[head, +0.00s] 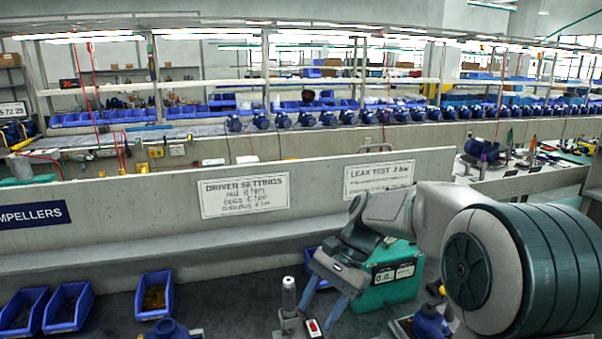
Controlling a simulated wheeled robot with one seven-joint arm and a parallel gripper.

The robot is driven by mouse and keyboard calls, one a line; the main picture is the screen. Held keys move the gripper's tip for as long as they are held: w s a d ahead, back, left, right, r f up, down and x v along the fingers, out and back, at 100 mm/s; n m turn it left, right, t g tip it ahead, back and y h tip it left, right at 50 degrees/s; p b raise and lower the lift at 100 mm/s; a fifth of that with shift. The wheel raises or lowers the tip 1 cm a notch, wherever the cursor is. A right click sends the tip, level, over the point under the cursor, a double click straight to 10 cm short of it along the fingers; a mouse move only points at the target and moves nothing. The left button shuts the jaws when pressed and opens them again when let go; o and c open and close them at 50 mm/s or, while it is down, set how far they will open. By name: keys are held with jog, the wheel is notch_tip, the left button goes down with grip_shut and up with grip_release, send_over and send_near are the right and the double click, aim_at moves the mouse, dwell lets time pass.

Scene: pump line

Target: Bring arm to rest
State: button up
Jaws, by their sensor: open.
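My gripper (322,297) is at the lower middle of the head view, at the end of my arm, which comes in from the right. Its two grey-blue fingers point down and to the left, spread apart with nothing between them. It hangs over the dark bench, in front of a green tester box (395,277) with a small display. Part of the box is hidden behind my gripper and arm. I cannot tell how high the fingertips are above the bench.
Close to the fingers stand a pale bottle-like cylinder (289,297) and a small box with a red switch (314,327). Blue pump parts sit at the front (168,330) and below my arm (431,322). Blue bins (68,307) stand left. A low wall (130,215) with signs runs behind.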

jog(key=s+d+f+n+t+h, duration=0.2)
jog(key=s+d+n+t+h, duration=0.3)
jog(key=s+d, duration=0.6)
jog(key=s+n+t, duration=0.1)
jog(key=s+n, duration=0.1)
jog(key=s, duration=0.2)
jog(key=shift+s+d+t+h, duration=0.15)
jog(key=shift+s+t+h, duration=0.1)
jog(key=shift+t+h, duration=0.15)
